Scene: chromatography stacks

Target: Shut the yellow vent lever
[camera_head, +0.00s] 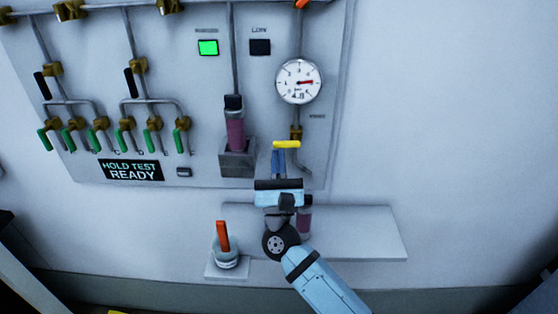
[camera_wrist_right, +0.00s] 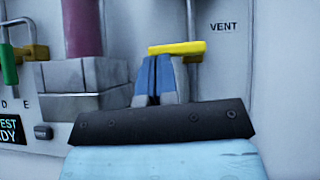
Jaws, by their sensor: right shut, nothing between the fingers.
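The yellow vent lever (camera_head: 286,144) lies horizontal, across the vertical pipe under the gauge, on the lower right of the panel. In the right wrist view the yellow lever (camera_wrist_right: 177,48) shows beside the word VENT. My right gripper (camera_head: 278,158) is shut and empty, its blue fingertips just below the lever's left part. In the right wrist view the closed fingertips (camera_wrist_right: 155,72) overlap the lever's lower edge; I cannot tell whether they touch it. My left gripper is not in view.
A purple column (camera_head: 235,130) in a grey holder (camera_head: 238,168) stands left of the lever. The round gauge (camera_head: 298,81) is above. A white shelf (camera_head: 365,232) lies below, with another column (camera_head: 305,215) behind my arm. An orange-handled item (camera_head: 223,238) sits left. Green-handled valves (camera_head: 153,138) are further left.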

